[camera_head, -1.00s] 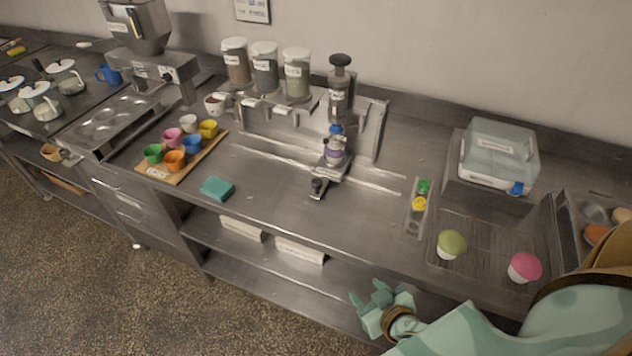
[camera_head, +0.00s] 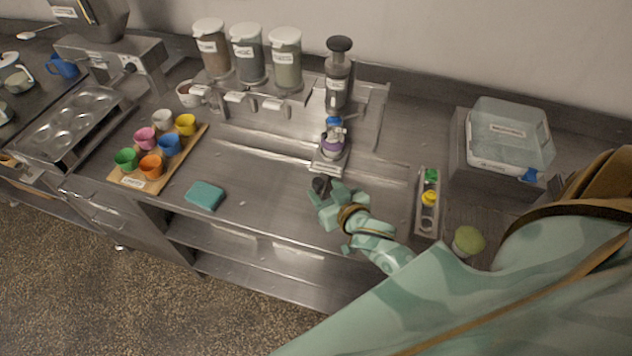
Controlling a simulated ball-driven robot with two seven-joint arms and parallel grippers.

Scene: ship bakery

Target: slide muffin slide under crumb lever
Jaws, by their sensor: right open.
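The muffin slide (camera_head: 327,168) is a grey metal carriage on the bench with a dark knob (camera_head: 321,184) at its front end. A purple muffin cup (camera_head: 332,146) sits on it, below a blue part. The crumb dispenser (camera_head: 338,85), a grey cylinder with a black top, stands above and behind; I cannot make out the crumb lever clearly. My right gripper (camera_head: 326,202) is open, its fingers close in front of the knob; I cannot tell whether they touch it. My left gripper is out of view.
A strip with green and yellow buttons (camera_head: 429,197) and a green muffin (camera_head: 468,240) lie to the right, near my right arm. A lidded box (camera_head: 509,135) stands behind. A teal sponge (camera_head: 205,196) and a board of coloured cups (camera_head: 193,152) are left. Bench between sponge and slide is clear.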

